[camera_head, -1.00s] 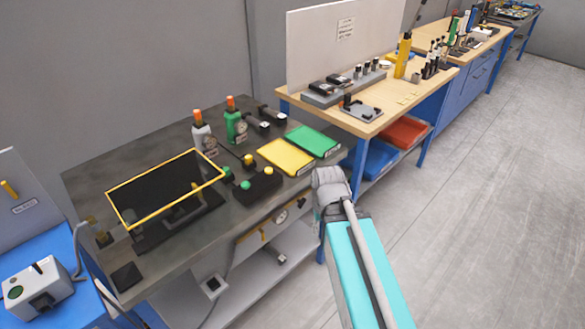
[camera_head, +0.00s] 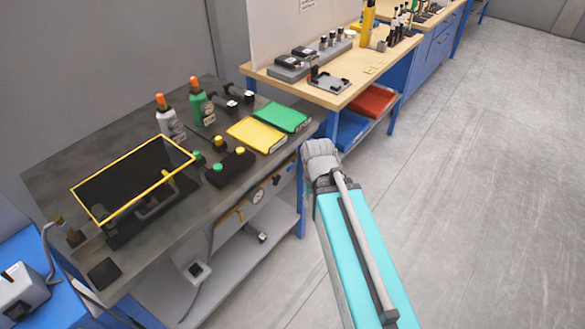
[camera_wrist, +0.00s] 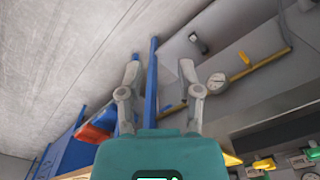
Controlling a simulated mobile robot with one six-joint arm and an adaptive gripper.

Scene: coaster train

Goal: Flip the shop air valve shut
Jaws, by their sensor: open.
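The air line is a yellow pipe (camera_wrist: 262,62) under the front of the grey bench, with a round white gauge (camera_wrist: 217,82) on it. A small yellow lever (camera_wrist: 244,58) stands at the pipe, likely the shop air valve. In the head view the pipe (camera_head: 228,217) and gauge (camera_head: 258,195) show below the bench top. The lever's exact setting is too small to tell. My gripper (camera_wrist: 159,73) is open and empty in the wrist view, left of the gauge and apart from the pipe.
The grey bench (camera_head: 85,165) carries a yellow-framed screen (camera_head: 135,180), a button box (camera_head: 230,168), bottles and yellow and green trays. A lower shelf (camera_head: 170,295) lies beneath. A wooden bench (camera_head: 330,92) with blue legs stands behind. Floor at right is clear.

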